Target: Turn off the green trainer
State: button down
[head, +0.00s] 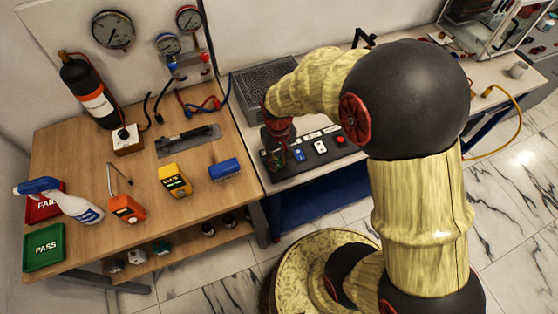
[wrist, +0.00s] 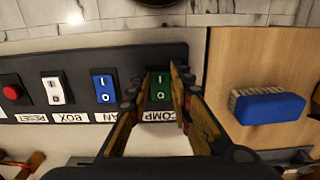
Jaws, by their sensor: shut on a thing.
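A green rocker switch (wrist: 160,84) sits on a dark switch panel (wrist: 135,62) above a label reading COMP, upside down in the wrist view. My gripper (wrist: 160,92) has one finger on each side of this switch and is shut on it. In the head view the panel (head: 350,152) lies on the grey bench, and my gripper (head: 280,155) is down at its left end, mostly covering the green switch there. Which side of the rocker is pressed I cannot tell.
The panel also has a blue switch (wrist: 104,88), a white switch (wrist: 57,90) and a red button (wrist: 11,87). A blue-backed brush (head: 224,169) lies on the wooden table (head: 120,180). A black mesh box (head: 262,85) stands behind the panel.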

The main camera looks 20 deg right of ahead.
jog(key=shift+w+r+g+p, duration=0.1)
jog(key=shift+w+g+p, duration=0.1)
jog(key=shift+g+p, duration=0.55)
jog(key=shift+w+r+g+p, duration=0.15)
jog(key=shift+g+p, duration=0.3)
jog(key=shift+p, duration=0.6)
jog(key=shift+f, duration=0.1)
jog(key=c, duration=1.6)
grip_release()
jog(key=v, duration=1.2)
jog(key=shift+w, duration=0.25)
jog(key=shift+f, duration=0.1)
